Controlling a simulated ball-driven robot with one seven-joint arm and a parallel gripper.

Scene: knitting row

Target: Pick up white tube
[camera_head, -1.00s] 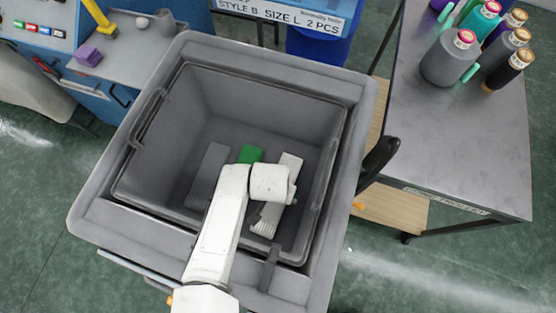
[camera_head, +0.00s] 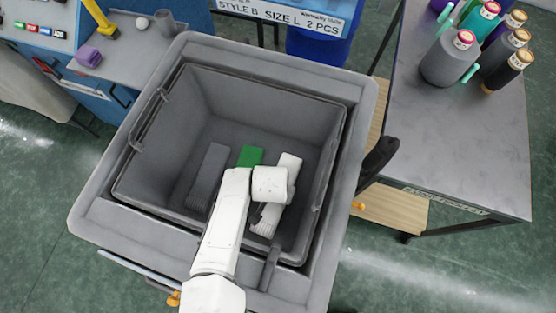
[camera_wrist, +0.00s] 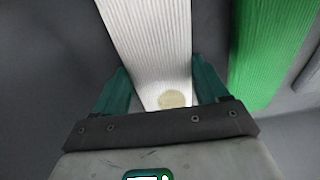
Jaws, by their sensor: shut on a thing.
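The white tube (camera_head: 289,166) is a flat, ribbed knitted piece lying in the grey bin, the rightmost of the pieces there in the head view. In the wrist view the white tube (camera_wrist: 150,40) runs from the top edge down between the two green fingers of my gripper (camera_wrist: 160,88). The fingers are shut on its near end, one on each side. A round pale patch shows on the tube close to the gripper. In the head view my arm hides part of the tube, and the fingertips are mostly hidden.
A green knitted piece (camera_head: 250,156) and a grey one (camera_head: 208,176) lie left of the tube. The grey bin's walls (camera_head: 150,150) surround them all. A table (camera_head: 470,150) with yarn cones (camera_head: 449,61) stands at the right. A blue bench with a purple block (camera_head: 89,57) is at upper left.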

